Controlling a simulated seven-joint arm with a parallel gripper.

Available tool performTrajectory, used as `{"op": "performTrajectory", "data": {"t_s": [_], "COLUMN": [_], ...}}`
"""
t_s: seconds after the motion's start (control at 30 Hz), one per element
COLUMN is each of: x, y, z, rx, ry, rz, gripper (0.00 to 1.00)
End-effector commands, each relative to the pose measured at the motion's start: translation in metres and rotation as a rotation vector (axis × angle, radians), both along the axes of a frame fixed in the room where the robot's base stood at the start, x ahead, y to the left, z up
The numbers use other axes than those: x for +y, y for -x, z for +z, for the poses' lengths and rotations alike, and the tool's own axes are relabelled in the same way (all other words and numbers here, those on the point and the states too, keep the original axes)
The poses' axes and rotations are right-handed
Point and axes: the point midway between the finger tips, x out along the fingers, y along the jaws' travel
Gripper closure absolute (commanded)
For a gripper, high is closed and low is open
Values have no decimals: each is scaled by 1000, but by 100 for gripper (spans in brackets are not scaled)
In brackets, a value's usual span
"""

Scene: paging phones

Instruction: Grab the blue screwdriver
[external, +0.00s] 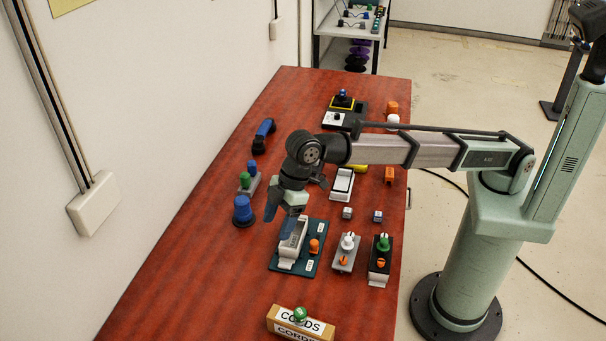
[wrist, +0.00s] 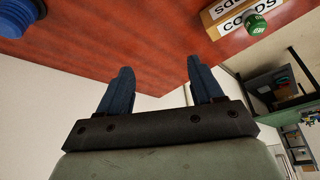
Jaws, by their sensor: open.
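I cannot make out a clear blue screwdriver in either view. A blue handset-like thing with black ends (external: 263,135) lies at the table's left edge, towards the back. A ribbed blue knob (external: 242,209) stands on the left of the table, and a ribbed blue thing shows at the upper left of the wrist view (wrist: 14,16). My gripper (external: 281,213) is over the table, near the grey cradle on a teal board. Its blue fingers stand apart and empty in the wrist view (wrist: 161,82).
The teal board (external: 310,261) carries a grey cradle (external: 292,243). Two knob units (external: 345,254) (external: 380,262) stand right of it. A box marked CORDS (external: 287,325) with a green knob (external: 300,315) is at the front. The wall borders the left. Bare red tabletop (external: 210,275) lies front left.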

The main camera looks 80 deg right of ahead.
Motion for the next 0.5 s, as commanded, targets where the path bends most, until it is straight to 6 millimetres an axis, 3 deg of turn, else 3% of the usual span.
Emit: {"op": "performTrajectory", "data": {"t_s": [0.03, 0.2, 0.5], "x": [-25, -99, -242], "y": [-20, -71, -139], "z": [-2, -7, -19], "rx": [2, 6, 15], "ry": [1, 4, 9], "rz": [-35, -136, -314], "gripper": [34, 34, 34]}}
